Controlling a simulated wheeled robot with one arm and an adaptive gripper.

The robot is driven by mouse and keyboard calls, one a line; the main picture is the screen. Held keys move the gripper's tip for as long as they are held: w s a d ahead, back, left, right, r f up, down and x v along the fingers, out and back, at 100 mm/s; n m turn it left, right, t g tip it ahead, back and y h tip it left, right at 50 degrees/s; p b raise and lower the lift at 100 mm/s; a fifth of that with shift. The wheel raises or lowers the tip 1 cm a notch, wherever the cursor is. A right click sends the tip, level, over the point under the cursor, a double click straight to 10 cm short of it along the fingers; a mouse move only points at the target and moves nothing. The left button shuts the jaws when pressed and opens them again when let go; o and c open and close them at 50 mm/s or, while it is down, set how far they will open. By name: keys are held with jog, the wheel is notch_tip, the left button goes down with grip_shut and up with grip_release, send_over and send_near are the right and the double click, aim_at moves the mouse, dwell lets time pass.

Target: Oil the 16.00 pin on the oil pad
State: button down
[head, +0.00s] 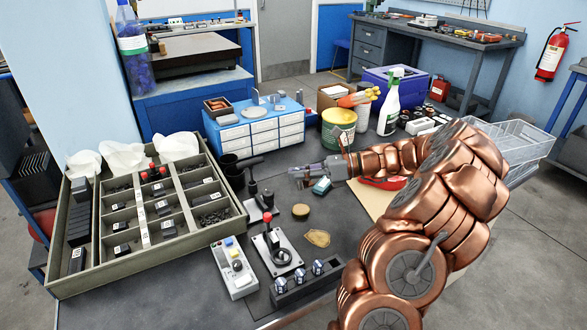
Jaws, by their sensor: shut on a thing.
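My gripper (302,175) reaches in from the right over the middle of the bench. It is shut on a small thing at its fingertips. The thing is too small here to tell its shape or read a size on it, so I cannot confirm that it is the 16.00 pin. A small teal and white block (321,186) shows just below the gripper. A round tan disc (301,211) and a flat tan piece (317,238) lie on the bench in front of it. I cannot tell for certain which is the oil pad.
A compartment tray (75,275) with labelled dark blocks fills the left. A lever fixture (276,250), a button box (234,267) and a dark block with knobs (305,283) stand in front. A blue drawer cabinet (262,128), a green tin (338,128) and a spray bottle (390,105) stand behind.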

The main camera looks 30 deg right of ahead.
jog(key=shift+s+f+b, duration=0.1)
jog(key=shift+f+b, duration=2.8)
jog(key=shift+b, duration=0.5)
jog(key=shift+f, duration=0.55)
notch_tip(320, 180, up, 7)
jog(key=p, duration=0.8)
jog(key=shift+r, duration=0.1)
dwell(0.4)
